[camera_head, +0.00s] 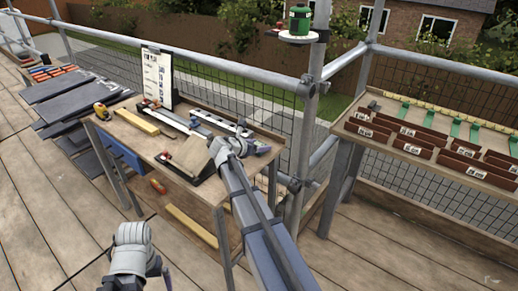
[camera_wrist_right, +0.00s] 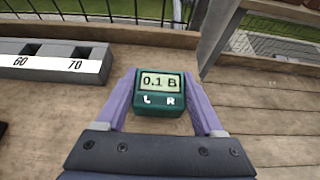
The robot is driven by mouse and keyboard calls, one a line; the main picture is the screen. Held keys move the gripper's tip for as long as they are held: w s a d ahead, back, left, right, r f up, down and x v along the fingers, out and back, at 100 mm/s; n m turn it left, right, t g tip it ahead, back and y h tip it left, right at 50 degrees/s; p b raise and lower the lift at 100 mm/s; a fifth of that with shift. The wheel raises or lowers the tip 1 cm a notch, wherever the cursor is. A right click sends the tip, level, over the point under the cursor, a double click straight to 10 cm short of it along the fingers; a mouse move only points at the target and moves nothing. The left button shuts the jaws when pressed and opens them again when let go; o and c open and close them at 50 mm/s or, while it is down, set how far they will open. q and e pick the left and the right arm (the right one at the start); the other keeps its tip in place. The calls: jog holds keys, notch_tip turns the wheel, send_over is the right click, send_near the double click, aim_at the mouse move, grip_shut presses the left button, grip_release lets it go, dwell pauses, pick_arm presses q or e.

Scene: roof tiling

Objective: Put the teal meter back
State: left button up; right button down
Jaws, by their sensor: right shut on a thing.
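The teal meter (camera_wrist_right: 158,98) is between the purple fingers of my right gripper (camera_wrist_right: 160,82), which is shut on it. Its display reads "0.1 B", with "L" and "R" below. In the head view my right gripper (camera_head: 259,149) is over the right end of the wooden workbench (camera_head: 226,188); the meter is too small to make out there. I cannot tell whether the meter touches the bench top. My left gripper's wrist (camera_head: 133,248) shows at the bottom of the head view, away from the bench; its fingers are not clear.
A grey measuring bar (camera_wrist_right: 50,64) with marks 60 and 70 lies left of the meter. A yellow tape measure (camera_head: 102,111) and a clipboard (camera_head: 158,75) are on the bench. Scaffold poles (camera_head: 305,120) stand behind. A rack of brown pieces (camera_head: 440,145) is at right.

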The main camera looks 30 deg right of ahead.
jog(key=shift+f, duration=0.1)
grip_release()
jog(key=shift+r, duration=0.25)
jog(key=p+v, duration=0.5)
jog(key=v, duration=0.7)
jog(key=shift+s+f+p, duration=0.1)
jog(key=shift+f+p, duration=0.05)
jog(key=shift+p, duration=0.2)
jog(key=b+x, duration=0.5)
jog(key=x, duration=0.6)
jog(key=shift+w+d+f+b, duration=0.2)
jog(key=shift+d+f+b, duration=0.05)
jog(key=shift+b, duration=0.1)
jog(key=shift+d+f, duration=0.15)
jog(key=shift+f, duration=0.05)
jog(key=shift+r, duration=0.15)
